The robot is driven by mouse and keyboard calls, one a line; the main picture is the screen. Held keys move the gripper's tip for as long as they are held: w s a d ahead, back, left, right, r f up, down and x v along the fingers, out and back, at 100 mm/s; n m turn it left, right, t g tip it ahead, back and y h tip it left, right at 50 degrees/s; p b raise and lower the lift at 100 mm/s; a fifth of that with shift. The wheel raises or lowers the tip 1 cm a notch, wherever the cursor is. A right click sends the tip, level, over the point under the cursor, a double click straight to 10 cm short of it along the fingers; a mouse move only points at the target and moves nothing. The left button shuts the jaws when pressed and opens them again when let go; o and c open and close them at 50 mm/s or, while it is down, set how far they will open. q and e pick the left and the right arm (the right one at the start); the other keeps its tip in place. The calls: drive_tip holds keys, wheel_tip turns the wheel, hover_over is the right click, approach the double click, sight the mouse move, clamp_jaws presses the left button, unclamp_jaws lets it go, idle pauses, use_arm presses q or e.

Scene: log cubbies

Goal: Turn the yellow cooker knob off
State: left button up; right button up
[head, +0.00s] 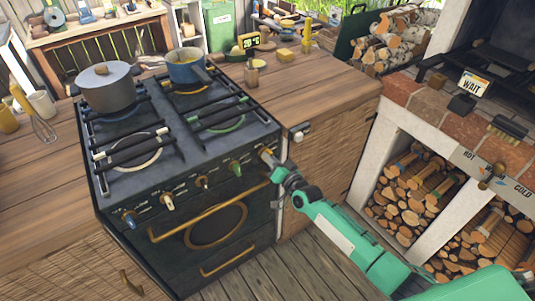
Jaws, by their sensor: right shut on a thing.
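The black cooker (225,125) stands between wooden counters, with a row of knobs along its front panel. A blue knob (129,220) is at the left end, then a cream one (167,203), a small pale one (202,183) and a green one (235,168). My right gripper (270,160) is at the right end of the row, shut on the knob there. The jaws cover most of that knob, so its colour and turn angle cannot be told. A yellow ring shows on the back right burner (190,92), under a blue pot (187,67). My left gripper is out of view.
A grey lidded pot (107,88) sits on the back left burner. Brass oven handles (210,214) run below the knobs. The right counter (320,90) holds small items at its back. Brick log cubbies (405,190) stand at the right.

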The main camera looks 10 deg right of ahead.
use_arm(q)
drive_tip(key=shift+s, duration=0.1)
use_arm(e)
drive_tip(key=shift+n, duration=0.3)
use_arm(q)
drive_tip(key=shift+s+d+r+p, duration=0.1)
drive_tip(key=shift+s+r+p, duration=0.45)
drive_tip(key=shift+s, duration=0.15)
use_arm(e)
drive_tip(key=n, duration=0.3)
drive_tip(key=shift+n, duration=0.3)
